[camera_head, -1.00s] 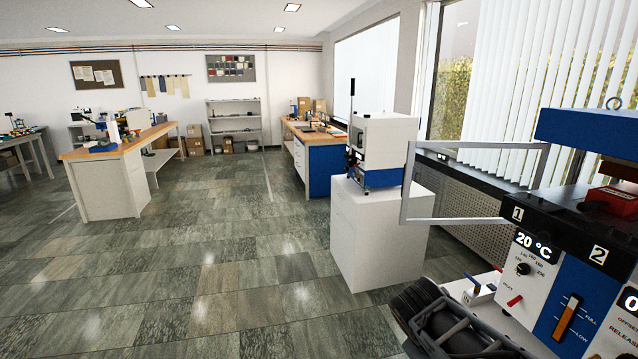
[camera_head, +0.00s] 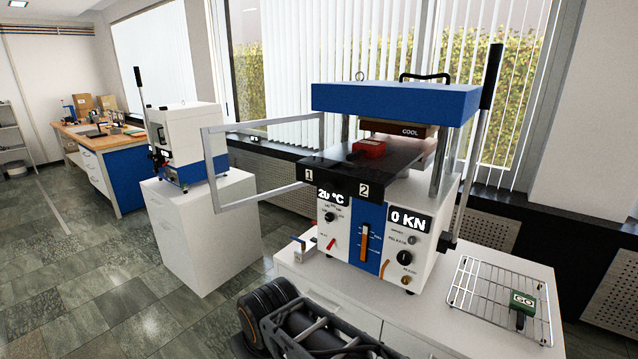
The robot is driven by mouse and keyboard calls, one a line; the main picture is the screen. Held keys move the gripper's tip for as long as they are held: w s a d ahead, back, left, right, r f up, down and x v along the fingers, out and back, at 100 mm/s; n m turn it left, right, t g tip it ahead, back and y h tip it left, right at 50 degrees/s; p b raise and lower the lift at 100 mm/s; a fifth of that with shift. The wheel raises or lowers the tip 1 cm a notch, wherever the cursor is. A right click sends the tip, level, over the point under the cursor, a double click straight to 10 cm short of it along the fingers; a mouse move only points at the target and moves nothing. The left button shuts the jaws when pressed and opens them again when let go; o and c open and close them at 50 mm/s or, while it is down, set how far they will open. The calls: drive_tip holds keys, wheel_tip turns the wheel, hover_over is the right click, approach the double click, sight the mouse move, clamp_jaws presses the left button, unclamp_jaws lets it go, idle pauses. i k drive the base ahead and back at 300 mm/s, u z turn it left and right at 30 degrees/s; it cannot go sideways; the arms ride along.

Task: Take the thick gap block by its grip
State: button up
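No block here can be surely told as the thick gap block. A small pale holder (camera_head: 304,245) with blue and red details stands left of the press on the bench; it is too small to read. A red block (camera_head: 369,148) lies on the press's dark lower plate, under the upper plate marked COOL. A green block (camera_head: 522,301) with white lettering and a dark grip lies on a wire rack at the right. Dark links of my arm show at the bottom middle, in front of the bench. My gripper is not in view.
The blue-topped press (camera_head: 395,103) shows 20 °C and 0 KN. Its metal guard frame (camera_head: 208,172) sticks out left. A tall black-handled lever stands at its right. The wire rack (camera_head: 466,284) lies on the white bench (camera_head: 540,275). A second machine (camera_head: 185,135) stands behind left.

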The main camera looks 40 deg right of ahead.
sight(364, 148)
drive_tip(key=u, duration=1.05)
drive_tip(key=i, duration=1.5)
drive_tip(key=z, duration=3.3)
drive_tip(key=i, duration=0.45)
drive_tip(key=z, duration=0.05)
